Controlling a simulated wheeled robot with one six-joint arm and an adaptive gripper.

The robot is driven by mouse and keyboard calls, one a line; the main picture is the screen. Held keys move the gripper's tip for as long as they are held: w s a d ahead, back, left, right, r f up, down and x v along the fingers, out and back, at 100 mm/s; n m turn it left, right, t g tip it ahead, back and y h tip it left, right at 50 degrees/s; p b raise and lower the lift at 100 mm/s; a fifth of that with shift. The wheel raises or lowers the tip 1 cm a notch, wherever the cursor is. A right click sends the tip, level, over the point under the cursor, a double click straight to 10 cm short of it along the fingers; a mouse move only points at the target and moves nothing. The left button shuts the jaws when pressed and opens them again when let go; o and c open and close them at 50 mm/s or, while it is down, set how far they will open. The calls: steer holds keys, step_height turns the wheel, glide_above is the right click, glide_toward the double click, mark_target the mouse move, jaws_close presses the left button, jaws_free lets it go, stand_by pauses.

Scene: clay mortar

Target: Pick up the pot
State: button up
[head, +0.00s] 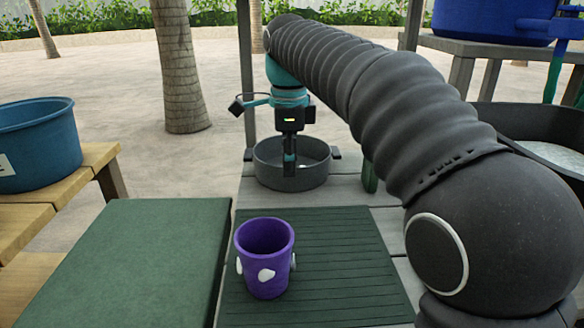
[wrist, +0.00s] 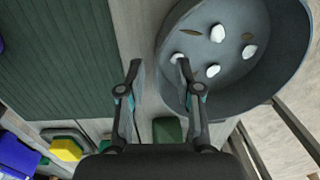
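The pot is a round, dark grey vessel with small side handles (head: 270,174), standing on the grey boards beyond the green mat in the head view. In the wrist view the pot (wrist: 270,75) fills the upper right, with several white stones and a few leaves inside. My gripper (head: 289,166) points down at the pot in the head view. In the wrist view my gripper (wrist: 158,66) is open, one finger outside the pot's left edge and the other over its inside. Nothing shows between the fingers but the rim area. I cannot tell whether they touch it.
A purple cup (head: 266,262) with white bumps stands on the ribbed green mat (head: 345,265). A flat green board (head: 130,260) lies left of it. A blue tub (head: 38,145) sits on a wooden bench at left. A post (head: 247,80) rises behind the pot. A yellow block (wrist: 66,150) shows in the wrist view.

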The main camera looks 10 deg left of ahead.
mark_target(291, 191)
steer(key=f, duration=0.2)
steer(key=f+b, duration=0.1)
steer(key=f, duration=0.1)
steer(key=shift+w+d+f, duration=0.1)
steer(key=shift+d+f, duration=0.05)
steer(key=shift+d, duration=0.05)
jaws_close()
